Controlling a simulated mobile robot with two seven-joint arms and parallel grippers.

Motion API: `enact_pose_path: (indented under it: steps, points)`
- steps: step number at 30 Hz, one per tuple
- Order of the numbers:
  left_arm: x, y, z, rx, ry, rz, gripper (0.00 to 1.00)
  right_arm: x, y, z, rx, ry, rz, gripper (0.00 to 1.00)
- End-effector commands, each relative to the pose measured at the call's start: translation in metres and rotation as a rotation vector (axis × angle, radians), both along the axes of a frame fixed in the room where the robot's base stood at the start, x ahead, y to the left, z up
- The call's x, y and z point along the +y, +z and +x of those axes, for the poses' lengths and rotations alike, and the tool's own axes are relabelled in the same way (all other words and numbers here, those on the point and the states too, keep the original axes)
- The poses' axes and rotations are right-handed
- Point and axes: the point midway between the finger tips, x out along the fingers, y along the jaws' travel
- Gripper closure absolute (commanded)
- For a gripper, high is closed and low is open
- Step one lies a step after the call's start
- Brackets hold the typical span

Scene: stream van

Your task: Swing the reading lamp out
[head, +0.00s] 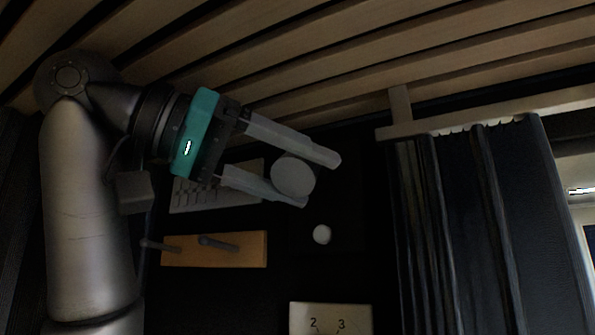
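A pale grey round disc (293,175), which looks like the reading lamp's head, shows against the dark wall panel. My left gripper (322,181) reaches in from the left with its two fingers wide apart. The disc lies between the fingers in the picture, close to both. The lower finger overlaps its lower edge. I cannot tell whether the fingers touch the disc. The lamp's arm and mount cannot be made out in the dark. My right gripper is not in view.
A light slotted panel (237,194) is partly behind the gripper. A dark curtain (480,220) hangs at right. Wooden slats (330,75) run above.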

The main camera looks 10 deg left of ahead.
Motion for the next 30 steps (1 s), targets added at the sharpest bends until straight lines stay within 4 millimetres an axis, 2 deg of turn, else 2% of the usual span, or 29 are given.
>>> enact_pose_path:
  steps: [1, 4, 14, 25, 30]
  points:
    - [0.0, 0.0, 0.0, 0.0, 0.0, 0.0, 0.26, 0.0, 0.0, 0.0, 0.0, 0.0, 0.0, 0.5]
    - [0.0, 0.0, 0.0, 0.0, 0.0, 0.0, 0.15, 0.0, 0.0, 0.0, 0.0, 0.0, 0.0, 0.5]
    - [0.004, 0.0, -0.002, -0.002, 0.002, 0.0, 0.14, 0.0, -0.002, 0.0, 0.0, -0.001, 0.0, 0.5]
    - [0.045, 0.01, -0.032, -0.002, 0.004, -0.001, 0.14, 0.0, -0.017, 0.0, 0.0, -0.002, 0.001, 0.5]
    - [0.057, 0.014, -0.041, 0.0, 0.001, 0.0, 0.14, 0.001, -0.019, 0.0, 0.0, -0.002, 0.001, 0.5]
